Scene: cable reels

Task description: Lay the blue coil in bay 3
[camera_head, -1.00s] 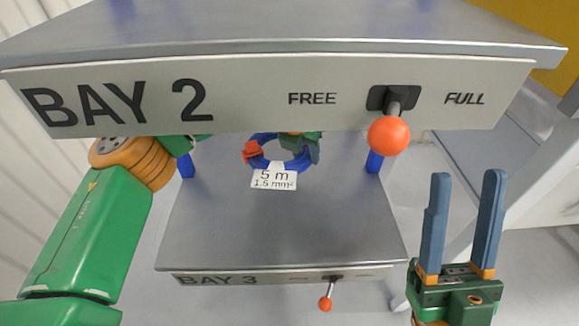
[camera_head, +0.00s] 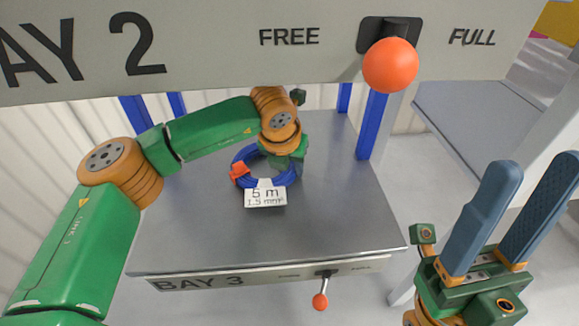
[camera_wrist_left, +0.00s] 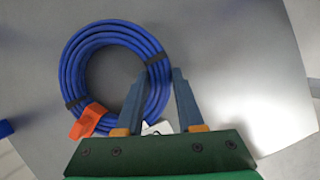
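The blue coil (camera_head: 287,178), with an orange clip (camera_head: 239,172) and a white tag (camera_head: 265,197) reading 5 m, 1.5 mm², is low over or on the bay 3 shelf (camera_head: 330,215); contact with the shelf is hard to tell. The coil (camera_wrist_left: 75,70) also shows in the left wrist view. My left gripper (camera_wrist_left: 158,72) has one finger inside the ring and one outside, closed on its right side. In the head view my left gripper (camera_head: 290,168) is partly hidden behind its wrist. My right gripper (camera_head: 535,170) is open and empty at right.
The bay 2 panel (camera_head: 210,50) crosses the top, with an orange-knobbed lever (camera_head: 389,65) between FREE and FULL. The bay 3 front panel (camera_head: 255,277) has a similar lever (camera_head: 320,301). Blue posts (camera_head: 371,125) flank the shelf. The shelf's front and right are bare.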

